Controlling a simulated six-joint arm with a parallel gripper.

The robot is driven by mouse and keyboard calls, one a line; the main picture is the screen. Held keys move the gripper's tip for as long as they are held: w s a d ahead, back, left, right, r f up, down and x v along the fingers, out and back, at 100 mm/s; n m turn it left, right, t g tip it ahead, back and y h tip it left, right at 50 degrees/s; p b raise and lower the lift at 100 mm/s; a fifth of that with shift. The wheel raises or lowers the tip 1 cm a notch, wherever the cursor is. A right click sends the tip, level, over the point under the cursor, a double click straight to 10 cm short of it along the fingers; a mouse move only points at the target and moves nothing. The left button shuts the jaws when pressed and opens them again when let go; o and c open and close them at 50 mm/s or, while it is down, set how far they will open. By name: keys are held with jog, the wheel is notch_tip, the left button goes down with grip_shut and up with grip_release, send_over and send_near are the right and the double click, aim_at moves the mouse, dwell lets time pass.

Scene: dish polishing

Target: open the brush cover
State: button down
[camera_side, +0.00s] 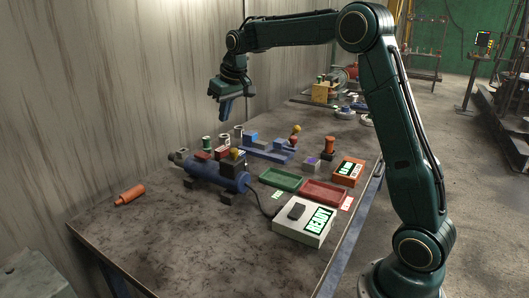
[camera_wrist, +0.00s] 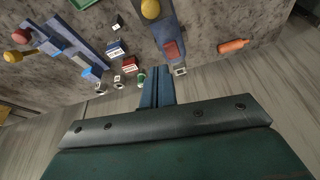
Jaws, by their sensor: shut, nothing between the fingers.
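A blue cylindrical machine (camera_side: 208,174) lies on the table with a dark block, a yellow ball and a red block on or around it. It also shows at the top of the wrist view (camera_wrist: 164,28), with the yellow ball (camera_wrist: 150,9) and a red block (camera_wrist: 173,50). I cannot tell which part is the brush cover. My gripper (camera_side: 223,118) hangs above and behind the machine, apart from everything, pointing down. Its blue fingers (camera_wrist: 157,78) are together and empty in the wrist view.
An orange bottle-like thing (camera_side: 130,195) lies at left. A white READY box (camera_side: 303,220), a green tray (camera_side: 281,179), a red tray (camera_side: 325,193) and an orange display box (camera_side: 348,172) stand at right. A blue rack (camera_side: 267,151) is behind. The front left table is clear.

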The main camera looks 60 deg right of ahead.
aim_at(240, 160)
jog(key=shift+s+f, duration=0.2)
jog(key=shift+f, duration=2.15)
jog(key=shift+s+f, duration=0.2)
jog(key=shift+f, duration=2.15)
jog(key=shift+s+a, duration=0.1)
jog(key=shift+s, duration=2.6)
jog(key=shift+w, duration=0.1)
